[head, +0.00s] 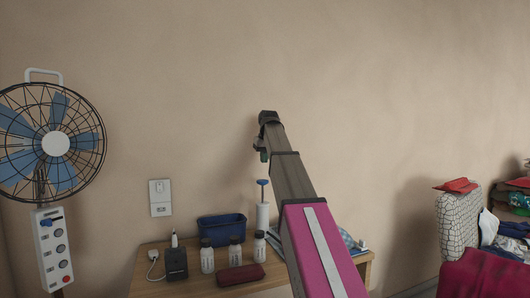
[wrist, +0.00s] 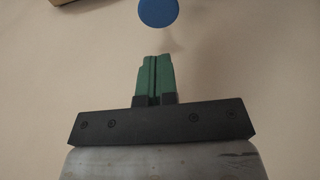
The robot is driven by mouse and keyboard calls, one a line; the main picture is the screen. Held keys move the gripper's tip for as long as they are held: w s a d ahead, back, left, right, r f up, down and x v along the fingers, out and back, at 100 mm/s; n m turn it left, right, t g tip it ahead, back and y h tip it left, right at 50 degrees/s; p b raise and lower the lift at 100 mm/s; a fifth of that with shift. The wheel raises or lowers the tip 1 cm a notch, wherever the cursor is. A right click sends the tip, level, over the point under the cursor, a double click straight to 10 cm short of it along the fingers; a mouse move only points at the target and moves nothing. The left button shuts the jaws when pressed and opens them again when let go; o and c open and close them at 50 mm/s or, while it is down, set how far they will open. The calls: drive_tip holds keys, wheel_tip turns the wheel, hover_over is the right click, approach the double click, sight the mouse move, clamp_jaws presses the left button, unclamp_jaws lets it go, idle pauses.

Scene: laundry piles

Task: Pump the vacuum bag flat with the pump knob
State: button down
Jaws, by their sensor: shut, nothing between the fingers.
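The pump (head: 262,216) stands upright on the wooden table, with a white body and a thin rod topped by a blue pump knob (head: 263,182). The knob appears raised well above the body. In the wrist view a round blue disc, seemingly the knob (wrist: 158,12), shows just beyond my fingertips, apart from them. My gripper (head: 264,156) has green fingers, shut and empty, above the knob in the head view; the shut fingers also show in the wrist view (wrist: 154,62). A blue and white item (head: 346,238), possibly the vacuum bag, is mostly hidden behind my arm.
On the table (head: 150,262) are a blue bin (head: 221,228), several white bottles (head: 207,257), a dark red case (head: 240,275) and a black charger (head: 176,264). A fan (head: 55,143) stands left. Laundry (head: 487,272) is piled at right. The wall above is clear.

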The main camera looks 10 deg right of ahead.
sight(263, 181)
drive_tip(key=x, duration=0.5)
drive_tip(key=s+x, duration=0.1)
drive_tip(key=x, duration=0.1)
drive_tip(key=shift+d+f, duration=0.1)
drive_tip(key=shift+f, duration=0.3)
drive_tip(key=shift+f, duration=0.1)
wheel_tip(263, 181, down, 8)
drive_tip(key=shift+r, duration=0.1)
drive_tip(key=shift+w+r, duration=0.15)
drive_tip(key=shift+r, duration=0.3)
drive_tip(key=v, duration=1.3)
drive_tip(key=shift+w+r, duration=0.15)
drive_tip(key=shift+w, duration=0.15)
drive_tip(key=shift+r, duration=0.1)
